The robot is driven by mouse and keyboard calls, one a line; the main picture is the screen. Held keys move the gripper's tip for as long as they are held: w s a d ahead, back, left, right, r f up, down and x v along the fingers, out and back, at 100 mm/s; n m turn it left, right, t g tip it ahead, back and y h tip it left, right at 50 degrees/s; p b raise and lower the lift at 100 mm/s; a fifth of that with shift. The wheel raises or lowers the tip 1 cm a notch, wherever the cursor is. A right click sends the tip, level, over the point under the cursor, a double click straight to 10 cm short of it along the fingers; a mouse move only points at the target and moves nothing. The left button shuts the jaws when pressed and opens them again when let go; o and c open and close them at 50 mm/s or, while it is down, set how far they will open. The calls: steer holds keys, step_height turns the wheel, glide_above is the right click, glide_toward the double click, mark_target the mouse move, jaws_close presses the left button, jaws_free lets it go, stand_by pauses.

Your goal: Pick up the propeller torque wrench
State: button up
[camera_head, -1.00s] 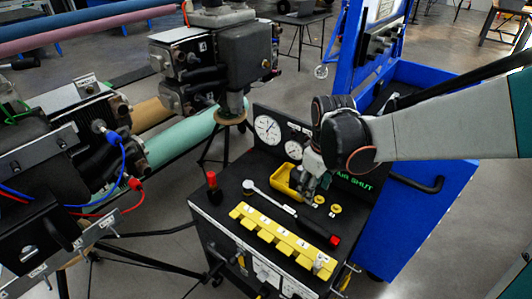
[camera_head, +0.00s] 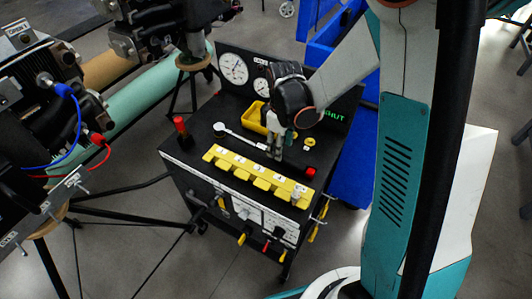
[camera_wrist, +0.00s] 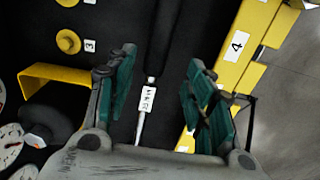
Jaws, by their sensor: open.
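The torque wrench lies on the black top of the cart. In the head view its round silver head (camera_head: 219,127) is at the left and its red handle end (camera_head: 310,171) at the right; my gripper hides part of the handle. My gripper (camera_head: 276,156) points down over the wrench. In the wrist view the open fingers (camera_wrist: 162,62) stand on either side of the wrench's line. The black handle (camera_wrist: 172,35) and the labelled silver shaft (camera_wrist: 146,100) show between them. I cannot tell whether the fingertips touch the top.
A yellow numbered holder (camera_head: 258,176) runs along the wrench's near side. A yellow bin (camera_head: 254,117) and gauges (camera_head: 234,69) are behind. A red-topped post (camera_head: 181,132) stands at the cart's left. In the wrist view yellow knobs (camera_wrist: 68,41) sit at the left.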

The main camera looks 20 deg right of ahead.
mark_target(258, 147)
steer(key=shift+w+f+b, duration=0.15)
steer(key=shift+f+b, duration=0.55)
steer(key=shift+f, duration=0.65)
steer(key=shift+w+f+b, duration=0.15)
steer(key=shift+f+b, duration=0.5)
steer(key=shift+f, duration=0.7)
steer(key=shift+c, duration=0.5)
steer(key=shift+r, duration=0.1)
jaws_close()
